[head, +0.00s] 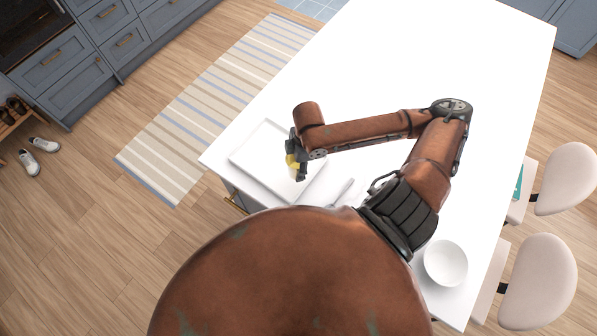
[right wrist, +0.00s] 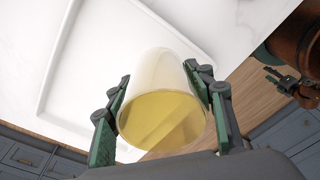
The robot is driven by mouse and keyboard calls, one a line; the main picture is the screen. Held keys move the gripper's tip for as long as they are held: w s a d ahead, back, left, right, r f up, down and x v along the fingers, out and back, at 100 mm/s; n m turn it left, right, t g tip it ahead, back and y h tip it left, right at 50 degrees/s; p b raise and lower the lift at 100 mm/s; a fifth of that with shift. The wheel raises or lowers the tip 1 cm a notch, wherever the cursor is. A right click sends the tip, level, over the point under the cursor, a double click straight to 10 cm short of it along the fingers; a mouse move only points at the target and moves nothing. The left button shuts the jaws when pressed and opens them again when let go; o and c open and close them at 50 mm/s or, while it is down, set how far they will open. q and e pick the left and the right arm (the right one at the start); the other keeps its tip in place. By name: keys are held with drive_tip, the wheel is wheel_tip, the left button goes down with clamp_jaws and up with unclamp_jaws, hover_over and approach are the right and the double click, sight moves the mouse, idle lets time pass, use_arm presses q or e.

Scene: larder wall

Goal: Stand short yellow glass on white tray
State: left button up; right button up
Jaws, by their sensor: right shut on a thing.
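The short yellow glass (right wrist: 162,112) is between the fingers of my right gripper (right wrist: 160,105), which is shut on its sides. In the right wrist view its yellow round end faces the camera and its paler part points away. The glass (head: 292,160) and right gripper (head: 298,162) also show in the head view, over the right part of the white tray (head: 250,153). I cannot tell whether the glass touches the tray. The tray's raised rim (right wrist: 60,55) shows in the right wrist view. Dark jaw parts that look like my left gripper (right wrist: 288,85) show at the right there, too unclear to judge.
The tray lies on a white table (head: 400,70), near its left edge. A white bowl (head: 446,263) stands at the lower right. A pale, slim object (head: 343,190) lies right of the tray. The table's far part is clear. Pale chairs (head: 563,178) stand at the right.

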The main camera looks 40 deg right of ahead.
drive_tip(key=shift+w+d+f, duration=0.3)
drive_tip(key=shift+d+f, duration=0.15)
drive_tip(key=shift+f, duration=0.15)
drive_tip(key=shift+w+d+f, duration=0.3)
drive_tip(key=shift+d+f, duration=0.15)
drive_tip(key=shift+f, duration=0.15)
drive_tip(key=shift+w+d+f+p, duration=0.15)
drive_tip(key=shift+f+p, duration=0.15)
drive_tip(key=shift+f, duration=1.45)
drive_tip(key=shift+f, duration=0.1)
drive_tip(key=o, duration=1.2)
drive_tip(key=r, duration=0.4)
drive_tip(key=d+r, duration=0.1)
drive_tip(key=r, duration=0.7)
drive_tip(key=shift+s+d+p, duration=0.15)
drive_tip(key=shift+s+p, duration=0.15)
drive_tip(key=shift+s, duration=0.1)
